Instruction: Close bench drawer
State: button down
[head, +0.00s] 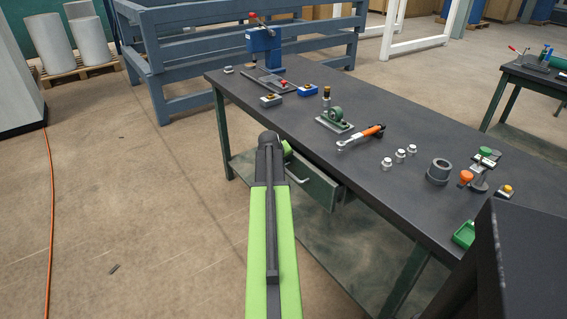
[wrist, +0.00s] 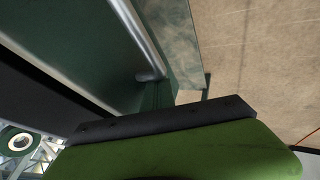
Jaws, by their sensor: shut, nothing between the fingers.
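The bench drawer (head: 318,187) is a green box under the front edge of the dark-topped bench (head: 300,122). It stands out a little from the bench, with a pale bar handle (head: 297,172) on its front. In the wrist view, the green drawer front (wrist: 75,32) and its silver handle (wrist: 140,45) fill the upper left. My gripper (wrist: 165,120) is shut and empty, close to the handle's end; I cannot tell whether it touches. In the head view, my arm hides most of the gripper and the left part of the drawer.
On the bench stand a blue press (head: 263,45), a green bearing block (head: 334,118), an orange-handled tool (head: 362,136), a grey ring (head: 439,171) and several small parts. A blue railing (head: 235,45) stands behind.

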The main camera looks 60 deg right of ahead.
jog(key=shift+w+a, duration=0.1)
jog(key=shift+a, duration=0.05)
